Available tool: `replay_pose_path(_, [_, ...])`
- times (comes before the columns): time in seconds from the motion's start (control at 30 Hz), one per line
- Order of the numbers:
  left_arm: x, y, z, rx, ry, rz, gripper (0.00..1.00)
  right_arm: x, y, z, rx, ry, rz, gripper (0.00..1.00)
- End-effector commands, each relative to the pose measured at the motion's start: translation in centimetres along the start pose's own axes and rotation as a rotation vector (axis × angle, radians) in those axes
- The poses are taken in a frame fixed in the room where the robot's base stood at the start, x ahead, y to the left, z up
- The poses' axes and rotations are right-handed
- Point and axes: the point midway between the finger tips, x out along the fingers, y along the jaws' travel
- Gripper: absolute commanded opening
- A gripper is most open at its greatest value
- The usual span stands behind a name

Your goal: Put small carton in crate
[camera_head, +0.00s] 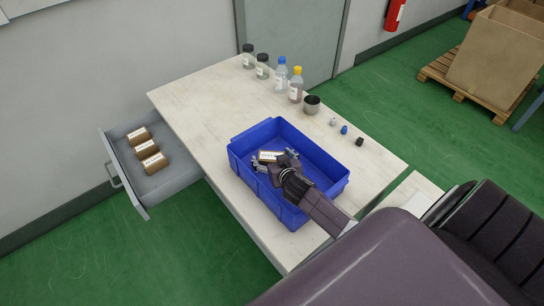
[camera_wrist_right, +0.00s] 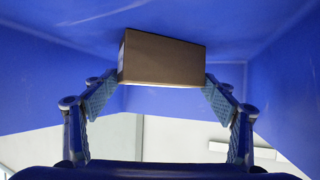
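The blue crate (camera_head: 247,133) stands on the pale table. My right gripper (camera_head: 277,160) reaches down into it. A small brown carton (camera_head: 270,156) with a white label is between its fingers, inside the crate. In the right wrist view the carton (camera_wrist_right: 162,60) lies between both fingertips (camera_wrist_right: 160,88), which appear to touch its sides. It is at or very close to the crate floor; contact with the floor is hard to tell. Three similar cartons (camera_head: 147,149) lie in the open grey drawer. My left gripper is not in view.
Bottles with black, blue and yellow caps (camera_head: 281,74) stand along the table's back edge, beside a metal cup (camera_head: 312,105). Small items (camera_head: 344,130) lie right of the cup. The open drawer (camera_head: 178,178) sticks out at the left. The table's left part is clear.

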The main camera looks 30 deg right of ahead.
Motion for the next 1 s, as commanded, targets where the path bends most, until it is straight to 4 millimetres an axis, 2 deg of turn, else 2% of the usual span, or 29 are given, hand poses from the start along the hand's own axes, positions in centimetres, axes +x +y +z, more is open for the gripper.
replay_pose_path(0.3, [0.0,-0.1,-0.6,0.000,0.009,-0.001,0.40,-0.1,0.0,0.0,0.000,0.000,0.000,0.83])
replay_pose_path(0.43, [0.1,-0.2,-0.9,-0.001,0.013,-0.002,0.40,-0.7,0.0,0.1,0.001,-0.001,0.000,0.83])
replay_pose_path(0.8, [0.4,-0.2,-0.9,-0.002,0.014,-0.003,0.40,-5.5,0.0,0.1,0.001,0.000,-0.001,0.83])
replay_pose_path(1.0, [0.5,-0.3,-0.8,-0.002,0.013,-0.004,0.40,-7.2,0.0,0.0,0.000,0.001,0.000,0.83])
